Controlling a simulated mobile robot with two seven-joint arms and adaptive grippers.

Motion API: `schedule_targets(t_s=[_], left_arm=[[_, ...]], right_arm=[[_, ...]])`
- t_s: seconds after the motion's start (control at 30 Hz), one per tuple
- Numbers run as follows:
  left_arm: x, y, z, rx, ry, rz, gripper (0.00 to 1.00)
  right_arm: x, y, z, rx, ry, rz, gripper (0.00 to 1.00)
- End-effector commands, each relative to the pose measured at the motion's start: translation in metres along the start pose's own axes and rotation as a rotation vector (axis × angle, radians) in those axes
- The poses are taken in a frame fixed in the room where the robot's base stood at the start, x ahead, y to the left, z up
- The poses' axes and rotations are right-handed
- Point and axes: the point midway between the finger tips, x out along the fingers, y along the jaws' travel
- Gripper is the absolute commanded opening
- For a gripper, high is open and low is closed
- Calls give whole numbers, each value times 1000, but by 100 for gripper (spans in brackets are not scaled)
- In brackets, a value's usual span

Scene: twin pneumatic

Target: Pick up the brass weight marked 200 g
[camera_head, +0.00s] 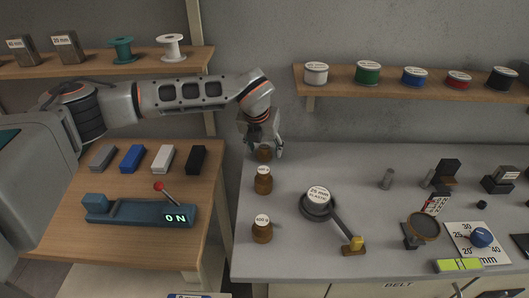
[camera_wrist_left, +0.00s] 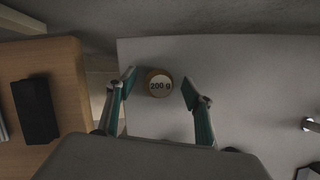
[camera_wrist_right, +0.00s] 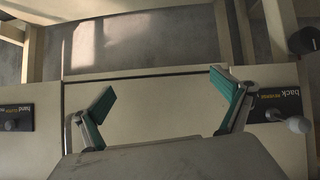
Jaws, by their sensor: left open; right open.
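In the head view this weight (camera_head: 264,154) is the farthest of three brass weights in a column, partly hidden by my left gripper (camera_head: 264,143). The left gripper is open, and in the left wrist view its fingers (camera_wrist_left: 157,92) lie on either side of the weight with gaps to both. My right gripper (camera_wrist_right: 164,88) is open and empty in the right wrist view, in front of pale cabinet fronts; it is not visible in the head view.
Two more brass weights stand nearer, a middle one (camera_head: 263,181) and a front one marked 400 g or similar (camera_head: 262,230). A round dark pan with a lever (camera_head: 317,203) stands to the right. A wooden table (camera_head: 130,248) with blocks is at left, across a gap.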

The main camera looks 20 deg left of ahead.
Motion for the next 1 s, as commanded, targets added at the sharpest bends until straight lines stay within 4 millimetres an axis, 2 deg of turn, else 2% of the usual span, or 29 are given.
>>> schedule_targets(t_s=[0.2, 0.23, 0.4, 0.77, 1.0], left_arm=[[1, 0, 0, 1, -1, 0, 52], [1, 0, 0, 1, -1, 0, 49], [1, 0, 0, 1, -1, 0, 5], [-1, 0, 2, 1, -3, -1, 5], [-21, 0, 11, 0, -6, 0, 5]], right_arm=[[0, 1, -2, 0, 4, 1, 100], [0, 1, -3, 0, 5, 1, 100], [0, 1, -3, 0, 6, 1, 100], [0, 1, -3, 0, 6, 1, 100], [0, 1, -3, 0, 5, 1, 100]])
